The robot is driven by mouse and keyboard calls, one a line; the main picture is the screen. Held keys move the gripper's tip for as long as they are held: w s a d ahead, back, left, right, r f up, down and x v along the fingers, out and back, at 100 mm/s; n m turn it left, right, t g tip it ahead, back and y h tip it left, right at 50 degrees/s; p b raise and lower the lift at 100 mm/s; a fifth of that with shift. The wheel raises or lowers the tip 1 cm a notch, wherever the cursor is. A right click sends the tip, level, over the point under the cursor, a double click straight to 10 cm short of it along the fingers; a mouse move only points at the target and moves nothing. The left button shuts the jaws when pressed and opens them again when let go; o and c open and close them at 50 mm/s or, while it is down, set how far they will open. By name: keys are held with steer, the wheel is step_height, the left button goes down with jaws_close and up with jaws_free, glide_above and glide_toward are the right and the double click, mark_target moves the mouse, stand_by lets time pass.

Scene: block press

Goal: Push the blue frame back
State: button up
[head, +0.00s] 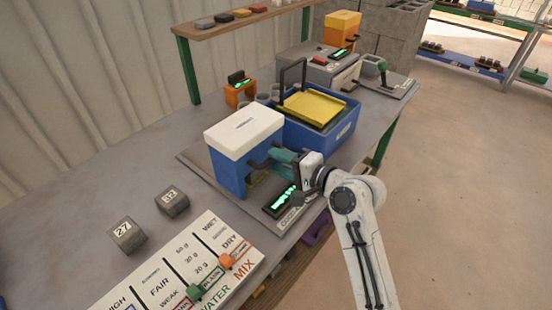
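A blue open-topped frame (340,132) stands on the bench near the middle of the head view. A yellow plate (311,106) lies in its top, and a black bar handle (293,75) rises at its back left. My gripper (275,160) is in front of the frame's near left corner, beside a blue box with a white top (245,125). Its teal fingers are close to the black handle (258,167) on that box's front. I cannot tell whether they touch the handle, or whether they are open or shut.
A green-lit display (284,198) lies below my gripper. A label board with sliders (185,265) and two grey blocks (127,235) (172,200) are at the front left. A grey machine (318,68) and an orange box (342,25) stand behind the frame. Open floor is at the right.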

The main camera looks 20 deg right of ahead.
steer(key=shift+x, duration=0.8)
steer(key=shift+c, duration=0.2)
jaws_close()
